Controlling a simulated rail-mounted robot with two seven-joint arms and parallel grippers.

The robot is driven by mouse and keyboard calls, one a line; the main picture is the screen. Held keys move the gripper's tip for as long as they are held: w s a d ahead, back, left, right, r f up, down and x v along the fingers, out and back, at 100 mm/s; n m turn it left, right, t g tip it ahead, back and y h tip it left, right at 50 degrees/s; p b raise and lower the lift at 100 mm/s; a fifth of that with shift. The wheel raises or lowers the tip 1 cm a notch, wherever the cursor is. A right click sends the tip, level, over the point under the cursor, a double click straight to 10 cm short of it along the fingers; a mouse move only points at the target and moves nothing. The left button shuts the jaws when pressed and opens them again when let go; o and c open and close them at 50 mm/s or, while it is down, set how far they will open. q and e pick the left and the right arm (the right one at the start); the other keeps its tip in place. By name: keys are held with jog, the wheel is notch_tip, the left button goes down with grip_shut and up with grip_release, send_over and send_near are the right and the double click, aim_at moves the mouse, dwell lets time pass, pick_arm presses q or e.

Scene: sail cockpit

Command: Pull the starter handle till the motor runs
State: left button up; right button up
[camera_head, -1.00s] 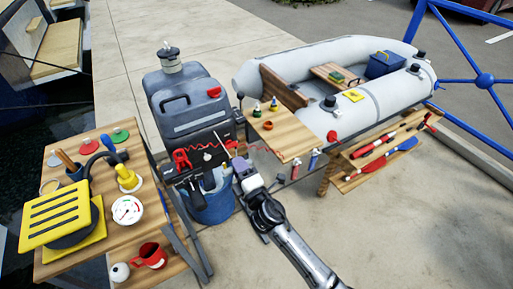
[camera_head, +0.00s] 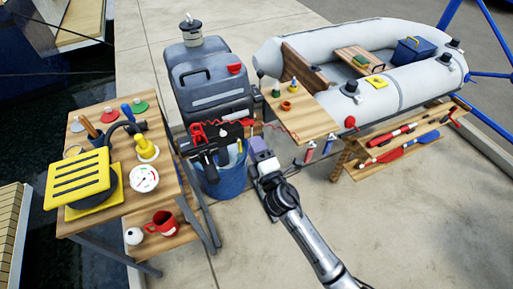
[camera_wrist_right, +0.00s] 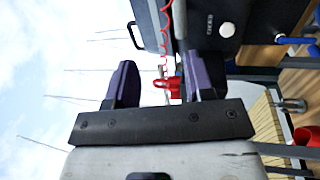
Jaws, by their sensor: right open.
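The dark grey outboard motor (camera_head: 215,95) stands at the middle of the head view, with a red part (camera_head: 235,68) on its upper right. A red coiled cord (camera_head: 203,132) hangs at its front. My right gripper (camera_head: 258,143) is just right of the motor's front. In the right wrist view my open right gripper (camera_wrist_right: 163,80) has a small red handle-like piece (camera_wrist_right: 170,84) showing between its purple fingers, with no clear contact. The red coiled cord (camera_wrist_right: 167,25) runs above it. I cannot tell whether this piece is the starter handle. My left gripper is not in view.
A blue bucket (camera_head: 225,178) stands below the motor. A wooden table (camera_head: 104,210) with a yellow pump (camera_head: 78,180) and gauge (camera_head: 145,178) is at left. A grey inflatable boat (camera_head: 330,65) and tool shelf (camera_head: 360,165) are at right. Front floor is clear.

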jog(key=shift+s, duration=0.1)
jog(key=p+v, duration=0.2)
jog(key=v, duration=1.1)
jog(key=shift+s, duration=0.35)
